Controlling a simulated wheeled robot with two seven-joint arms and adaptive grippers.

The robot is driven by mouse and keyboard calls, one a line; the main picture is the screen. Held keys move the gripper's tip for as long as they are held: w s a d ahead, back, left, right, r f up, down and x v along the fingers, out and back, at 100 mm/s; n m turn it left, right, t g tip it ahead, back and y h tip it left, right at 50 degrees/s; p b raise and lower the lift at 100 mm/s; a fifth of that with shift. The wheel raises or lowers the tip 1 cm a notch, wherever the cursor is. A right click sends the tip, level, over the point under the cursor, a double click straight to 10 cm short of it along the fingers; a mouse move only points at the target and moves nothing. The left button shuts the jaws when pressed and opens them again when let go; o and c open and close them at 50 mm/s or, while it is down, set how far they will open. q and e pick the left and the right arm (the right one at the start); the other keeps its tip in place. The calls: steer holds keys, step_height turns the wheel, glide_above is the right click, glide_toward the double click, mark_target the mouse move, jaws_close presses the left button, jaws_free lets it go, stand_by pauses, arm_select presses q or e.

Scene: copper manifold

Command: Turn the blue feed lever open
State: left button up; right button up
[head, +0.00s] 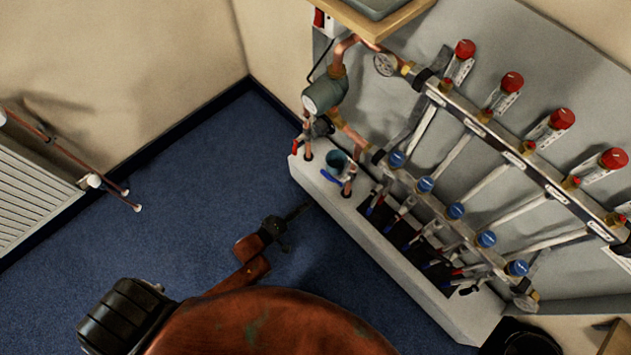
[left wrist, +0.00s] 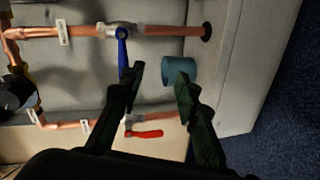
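The blue feed lever (head: 331,176) sits on a copper pipe low at the left end of the manifold. In the left wrist view the blue lever (left wrist: 122,47) stands across its horizontal pipe, its free end beside the left-hand finger. I cannot tell whether they touch. My left gripper (head: 294,225) is in front of the white base box, short of the lever. In the left wrist view its fingers (left wrist: 160,72) are spread with nothing held between them. My right gripper is not in view.
A teal cup (left wrist: 176,71) is close to the lever, behind the right-hand finger. A red lever (left wrist: 145,133) is on a parallel pipe. Several blue-capped valves (head: 425,184) line the manifold. The blue carpet (head: 210,200) is clear; a radiator (head: 28,195) is at left.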

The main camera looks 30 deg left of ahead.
mark_target(327, 176)
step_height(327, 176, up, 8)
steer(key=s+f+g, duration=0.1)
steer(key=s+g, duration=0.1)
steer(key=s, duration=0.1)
arm_select(q)
steer(key=shift+w+d+r+n+t+b, duration=0.15)
steer(key=shift+w+d+r+n+b, duration=0.4)
steer(key=shift+w, duration=1.6)
steer(key=shift+w+d+r+n+t+b, duration=0.25)
steer(key=shift+w+r, duration=0.5)
steer(key=shift+w, duration=1.35)
steer(key=shift+w+d+r+n+b, duration=0.25)
steer(key=shift+w+d+r+n, duration=0.3)
steer(key=shift+w, duration=1.6)
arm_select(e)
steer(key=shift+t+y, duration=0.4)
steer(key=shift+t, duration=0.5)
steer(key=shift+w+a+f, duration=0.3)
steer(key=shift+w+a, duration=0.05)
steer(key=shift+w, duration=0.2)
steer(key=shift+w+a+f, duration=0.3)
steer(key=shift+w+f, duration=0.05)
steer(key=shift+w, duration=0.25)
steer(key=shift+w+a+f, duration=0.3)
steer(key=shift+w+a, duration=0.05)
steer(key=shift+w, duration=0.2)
arm_select(q)
steer(key=shift+r, duration=0.1)
steer(key=shift+c, duration=0.2)
jaws_close()
